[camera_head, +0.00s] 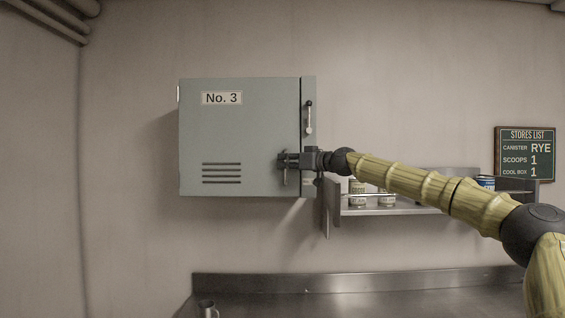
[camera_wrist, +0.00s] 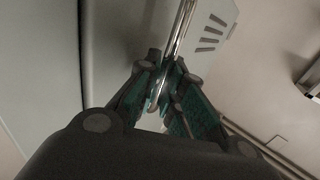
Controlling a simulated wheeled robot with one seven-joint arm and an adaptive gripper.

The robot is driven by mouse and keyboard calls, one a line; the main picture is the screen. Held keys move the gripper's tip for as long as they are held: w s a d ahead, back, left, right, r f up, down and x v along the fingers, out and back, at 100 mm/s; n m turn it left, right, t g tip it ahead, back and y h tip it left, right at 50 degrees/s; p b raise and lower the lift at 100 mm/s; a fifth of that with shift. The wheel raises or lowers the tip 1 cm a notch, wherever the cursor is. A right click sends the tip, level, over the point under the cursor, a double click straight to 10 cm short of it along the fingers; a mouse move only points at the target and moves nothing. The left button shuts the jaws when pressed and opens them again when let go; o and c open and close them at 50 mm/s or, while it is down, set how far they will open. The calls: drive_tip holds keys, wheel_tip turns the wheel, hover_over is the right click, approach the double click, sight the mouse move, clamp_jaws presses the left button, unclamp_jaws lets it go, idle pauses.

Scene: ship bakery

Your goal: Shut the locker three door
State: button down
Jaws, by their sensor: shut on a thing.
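The grey locker door (camera_head: 240,135) carries a "No. 3" plate and vent slots, and faces me on the wall. It lies nearly in line with the frame strip (camera_head: 309,88) on its right; I cannot tell whether a small gap is left. My gripper (camera_head: 284,161) is at the door's lower right, shut on the upright door handle (camera_head: 285,179). In the wrist view, the fingers (camera_wrist: 160,92) close around the shiny handle bar (camera_wrist: 185,22), with vent slots (camera_wrist: 213,32) beyond.
A steel shelf (camera_head: 400,210) with several cans (camera_head: 357,190) is right of the locker, behind my arm. A steel counter (camera_head: 380,300) with a metal cup (camera_head: 207,309) runs below. A stores list board (camera_head: 525,154) hangs at right. The wall left of the locker is clear.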

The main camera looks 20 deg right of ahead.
drive_tip(key=shift+d+r, duration=0.3)
drive_tip(key=shift+r, duration=0.15)
drive_tip(key=c, duration=1.8)
unclamp_jaws()
drive_tip(key=shift+w, duration=0.15)
drive_tip(key=shift+o, duration=1.4)
drive_tip(key=shift+w+f, duration=0.2)
drive_tip(key=shift+f, duration=0.1)
drive_tip(key=shift+a+f, duration=0.1)
drive_tip(key=shift+s, duration=0.15)
drive_tip(key=v, duration=1.2)
